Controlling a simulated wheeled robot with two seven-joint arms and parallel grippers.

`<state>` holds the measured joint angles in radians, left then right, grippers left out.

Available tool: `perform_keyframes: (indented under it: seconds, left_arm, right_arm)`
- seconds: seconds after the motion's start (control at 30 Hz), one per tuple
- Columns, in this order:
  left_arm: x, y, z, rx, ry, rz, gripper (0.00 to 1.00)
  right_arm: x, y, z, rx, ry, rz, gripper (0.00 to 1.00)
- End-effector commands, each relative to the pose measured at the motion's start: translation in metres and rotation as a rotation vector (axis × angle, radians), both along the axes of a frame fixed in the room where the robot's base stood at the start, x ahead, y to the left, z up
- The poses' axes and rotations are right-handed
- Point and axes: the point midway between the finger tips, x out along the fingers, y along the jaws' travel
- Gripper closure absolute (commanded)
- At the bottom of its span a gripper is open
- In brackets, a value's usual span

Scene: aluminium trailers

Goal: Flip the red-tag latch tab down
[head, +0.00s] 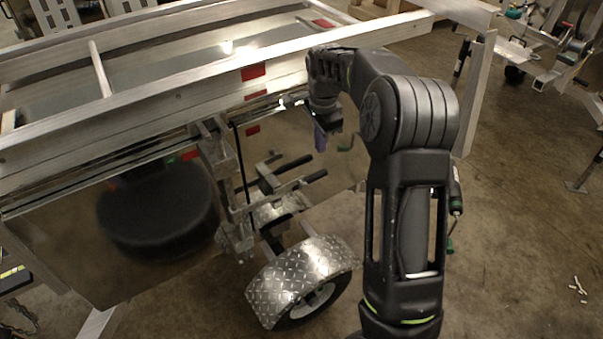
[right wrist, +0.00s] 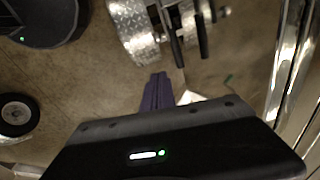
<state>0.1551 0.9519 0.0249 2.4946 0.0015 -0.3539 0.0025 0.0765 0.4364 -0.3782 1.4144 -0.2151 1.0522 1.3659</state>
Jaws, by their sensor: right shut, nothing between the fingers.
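The aluminium trailer (head: 150,110) fills the left and middle of the head view. Red tags show on its side rail (head: 253,71) and on the panel below the rail (head: 252,129). I cannot make out the latch tab clearly; the area by the rail is partly hidden behind my right arm. My right gripper (head: 320,138) points down beside the trailer's side, just below the rail. In the right wrist view its purple-grey fingers (right wrist: 156,92) are together with nothing between them. A small white piece (right wrist: 188,97) shows beside them. My left gripper is not in view.
A diamond-plate fender (head: 303,272) with a wheel stands below the rail. Black-handled bars (head: 300,165) stick out above it. Bright metal rails (right wrist: 292,60) run close along the right of the right wrist view. The concrete floor at right is mostly clear.

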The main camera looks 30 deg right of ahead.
Motion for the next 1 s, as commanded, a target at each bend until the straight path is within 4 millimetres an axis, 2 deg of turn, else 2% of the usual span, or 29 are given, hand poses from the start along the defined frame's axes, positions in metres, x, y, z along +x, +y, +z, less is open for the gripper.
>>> perform_keyframes:
  seconds: [0.33, 0.53, 0.67, 1.0]
  left_arm:
    - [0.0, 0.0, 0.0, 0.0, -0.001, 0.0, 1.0]
    - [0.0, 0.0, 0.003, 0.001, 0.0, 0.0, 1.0]
    - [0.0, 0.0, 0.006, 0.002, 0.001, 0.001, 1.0]
    - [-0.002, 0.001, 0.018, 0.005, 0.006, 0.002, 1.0]
  right_arm:
    - [0.001, 0.001, -0.002, 0.001, -0.001, 0.001, 1.0]
    - [0.002, 0.0, -0.014, 0.001, 0.001, 0.001, 1.0]
    - [0.003, -0.002, -0.032, 0.002, 0.003, 0.001, 1.0]
    - [0.011, -0.007, -0.099, 0.002, 0.003, 0.001, 1.0]
